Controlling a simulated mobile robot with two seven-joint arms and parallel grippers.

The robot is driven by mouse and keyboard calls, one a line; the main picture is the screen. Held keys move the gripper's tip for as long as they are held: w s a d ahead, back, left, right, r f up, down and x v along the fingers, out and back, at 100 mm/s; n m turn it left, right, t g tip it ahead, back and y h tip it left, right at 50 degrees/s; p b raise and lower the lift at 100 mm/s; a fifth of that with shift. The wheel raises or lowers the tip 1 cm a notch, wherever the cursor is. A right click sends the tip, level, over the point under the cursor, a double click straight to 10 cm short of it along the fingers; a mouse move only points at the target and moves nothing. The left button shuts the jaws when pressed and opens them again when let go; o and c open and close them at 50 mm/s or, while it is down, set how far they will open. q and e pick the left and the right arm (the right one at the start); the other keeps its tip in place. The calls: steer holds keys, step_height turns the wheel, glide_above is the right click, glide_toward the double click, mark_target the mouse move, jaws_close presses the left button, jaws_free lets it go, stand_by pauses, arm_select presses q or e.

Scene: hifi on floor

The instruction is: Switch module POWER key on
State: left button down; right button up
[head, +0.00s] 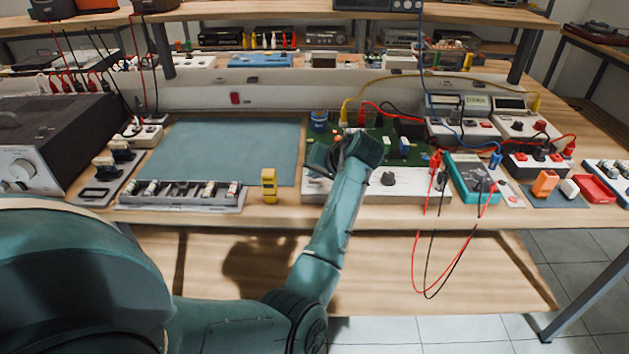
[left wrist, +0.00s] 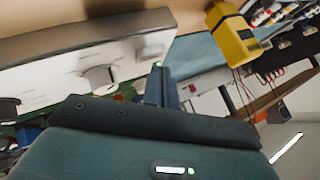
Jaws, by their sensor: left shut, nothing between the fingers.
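The module is a long white panel (head: 425,185) at the front edge of the bench, with a round dark knob (head: 388,178) and a green circuit board (head: 415,152) behind it. In the left wrist view the white panel (left wrist: 45,70) shows with a knob (left wrist: 100,78). My left gripper (head: 322,160) is at the panel's left end and covers part of it. In the left wrist view its shut fingers (left wrist: 160,82) reach the panel's end, beside a small green light (left wrist: 157,64). I cannot tell whether they touch. The POWER key cannot be made out. My right gripper is not in view.
A yellow meter (head: 269,186) stands left of the panel. A teal multimeter (head: 470,178) with hanging red and black leads is to the right. A blue-grey mat (head: 225,150) lies clear at the left. A dark-topped instrument (head: 40,140) stands at far left.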

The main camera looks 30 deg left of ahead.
mark_target(317, 185)
arm_select(q)
step_height(317, 185, up, 3)
steer(key=p, duration=0.3)
steer(key=shift+r+p, duration=0.2)
steer(key=shift+p, duration=0.2)
steer(key=shift+r+p, duration=0.4)
steer(key=shift+p, duration=0.05)
steer(key=shift+r+p, duration=0.9)
steer(key=shift+p, duration=0.25)
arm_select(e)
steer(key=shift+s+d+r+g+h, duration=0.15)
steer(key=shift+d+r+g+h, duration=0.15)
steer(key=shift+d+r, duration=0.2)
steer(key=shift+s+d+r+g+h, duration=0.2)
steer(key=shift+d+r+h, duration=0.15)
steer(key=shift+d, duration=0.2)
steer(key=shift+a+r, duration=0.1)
